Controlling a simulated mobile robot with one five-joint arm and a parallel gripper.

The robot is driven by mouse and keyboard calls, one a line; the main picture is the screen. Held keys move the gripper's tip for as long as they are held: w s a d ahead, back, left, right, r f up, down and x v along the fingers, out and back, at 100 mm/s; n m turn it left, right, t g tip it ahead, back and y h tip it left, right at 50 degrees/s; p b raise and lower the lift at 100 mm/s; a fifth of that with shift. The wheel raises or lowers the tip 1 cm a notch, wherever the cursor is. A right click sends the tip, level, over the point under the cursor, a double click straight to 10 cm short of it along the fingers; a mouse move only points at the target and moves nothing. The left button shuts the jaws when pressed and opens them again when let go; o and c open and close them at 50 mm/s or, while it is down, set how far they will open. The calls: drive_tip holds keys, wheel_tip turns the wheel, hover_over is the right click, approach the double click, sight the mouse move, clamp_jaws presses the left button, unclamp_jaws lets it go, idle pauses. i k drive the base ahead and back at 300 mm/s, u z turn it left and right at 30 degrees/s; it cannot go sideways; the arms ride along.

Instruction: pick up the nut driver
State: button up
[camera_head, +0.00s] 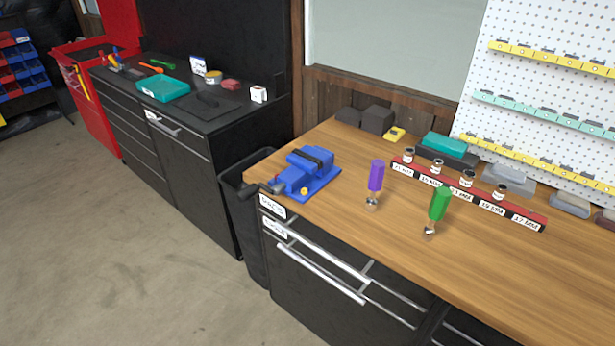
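Two hand tools stand handle-up on the wooden workbench (540,275), each with a short metal end at the bottom. One has a purple handle (376,176) and stands nearly upright right of the blue vise. The other has a green handle (438,204), leans slightly, and stands nearer the front edge to the right. Both look like drivers; I cannot tell which one is the nut driver. My gripper is not in view.
A blue vise (309,172) sits at the bench's left corner. Boxes line the back. Drawers are below; a black cabinet (180,165) stands left. The floor (110,260) is clear.

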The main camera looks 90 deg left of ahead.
sight(378, 167)
drive_tip(key=u, duration=3.95)
drive_tip(key=i, duration=1.65)
drive_tip(key=z, duration=0.05)
